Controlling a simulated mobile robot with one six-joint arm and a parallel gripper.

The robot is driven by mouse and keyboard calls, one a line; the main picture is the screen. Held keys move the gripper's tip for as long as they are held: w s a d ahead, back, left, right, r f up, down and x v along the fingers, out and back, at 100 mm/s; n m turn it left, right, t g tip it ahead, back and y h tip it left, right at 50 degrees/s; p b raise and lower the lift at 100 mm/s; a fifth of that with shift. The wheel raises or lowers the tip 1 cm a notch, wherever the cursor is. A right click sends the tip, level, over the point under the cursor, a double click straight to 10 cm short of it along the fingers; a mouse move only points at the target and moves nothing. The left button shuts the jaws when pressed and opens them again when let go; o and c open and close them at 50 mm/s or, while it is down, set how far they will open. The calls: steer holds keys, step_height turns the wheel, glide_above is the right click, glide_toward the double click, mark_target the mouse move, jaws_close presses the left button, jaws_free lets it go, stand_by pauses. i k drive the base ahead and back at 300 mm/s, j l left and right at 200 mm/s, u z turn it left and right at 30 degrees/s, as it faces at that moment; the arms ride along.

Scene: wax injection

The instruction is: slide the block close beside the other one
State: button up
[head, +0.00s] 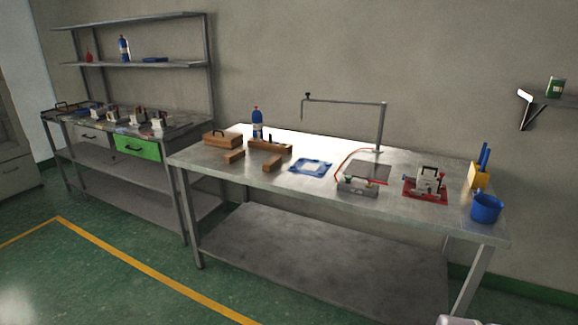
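Two small brown wooden blocks lie on the metal table (335,198), toward its left part. The left block (233,157) lies near the front left edge. The right block (272,165) lies a little to its right. A clear gap of bare tabletop separates the two blocks. Both lie flat and nothing covers them. My gripper is not in view.
Behind the blocks stand a wooden box (221,139) and a wooden holder (270,148), with a blue bottle (257,124) behind. Farther right are a clamp-like device (428,182) and a blue cup (486,208).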

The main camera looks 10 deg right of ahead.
mark_target(232, 157)
steer(key=i+u, duration=0.2)
steer(key=i+l+u, duration=0.25)
steer(key=i, duration=0.15)
steer(key=i+j, duration=0.2)
steer(key=i, duration=0.45)
steer(key=i+j, duration=0.2)
steer(key=i, duration=0.45)
steer(key=i+j+u, duration=0.1)
steer(key=i, duration=0.55)
steer(key=i+j, duration=0.25)
steer(key=i, duration=0.4)
steer(key=i+j, duration=0.15)
steer(key=i, duration=0.5)
